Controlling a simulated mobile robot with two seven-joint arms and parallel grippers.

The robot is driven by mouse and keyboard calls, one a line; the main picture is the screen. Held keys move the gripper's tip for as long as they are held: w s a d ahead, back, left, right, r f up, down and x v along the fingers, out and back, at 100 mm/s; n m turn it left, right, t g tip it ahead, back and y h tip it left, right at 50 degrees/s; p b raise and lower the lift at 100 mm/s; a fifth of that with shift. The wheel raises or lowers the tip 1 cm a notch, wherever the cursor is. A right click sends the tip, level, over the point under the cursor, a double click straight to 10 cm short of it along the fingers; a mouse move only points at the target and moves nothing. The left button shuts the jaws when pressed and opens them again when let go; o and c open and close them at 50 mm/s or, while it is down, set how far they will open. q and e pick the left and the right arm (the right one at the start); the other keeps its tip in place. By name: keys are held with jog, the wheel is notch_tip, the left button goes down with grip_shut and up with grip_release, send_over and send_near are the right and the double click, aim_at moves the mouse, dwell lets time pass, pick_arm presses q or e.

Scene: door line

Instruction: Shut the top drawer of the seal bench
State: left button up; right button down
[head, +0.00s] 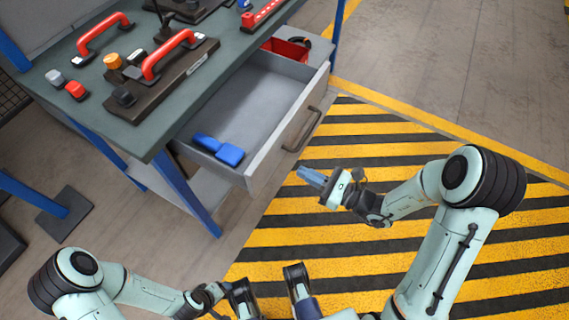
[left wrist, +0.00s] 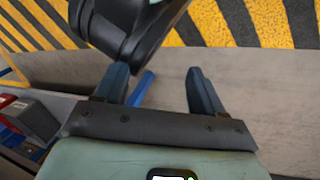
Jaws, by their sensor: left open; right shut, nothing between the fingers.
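The top drawer (head: 283,148) of the seal bench (head: 215,88) stands pulled out in the head view. Its front panel carries a dark bar handle (head: 302,130). A blue object (head: 218,149) lies inside at the near corner. My right gripper (head: 303,173) is shut and empty, in front of the drawer front and apart from it, a little below and right of the handle in the picture. My left gripper is low in the head view, with its fingers not clear there. In the left wrist view my left gripper (left wrist: 156,71) is open with nothing between its fingers.
Red-handled fixtures (head: 165,57) and several buttons stand on the bench top. A red bin (head: 287,49) sits beyond the drawer's far side. A blue bench leg (head: 188,195) stands below. The striped floor (head: 365,125) in front of the drawer is clear apart from my arms.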

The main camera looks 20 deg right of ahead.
aim_at(275, 159)
jog(key=b+x, duration=0.1)
jog(key=x, duration=0.5)
jog(key=shift+w+a, duration=0.2)
pick_arm(q)
jog(key=shift+w+a+f+t, duration=0.15)
jog(key=shift+w+a+f, duration=0.1)
jog(key=shift+w+f, duration=0.15)
jog(key=shift+w+a+f+t, duration=0.15)
jog(key=shift+w+a+f, duration=0.1)
jog(key=shift+w, duration=0.25)
pick_arm(e)
jog(key=shift+w, duration=0.1)
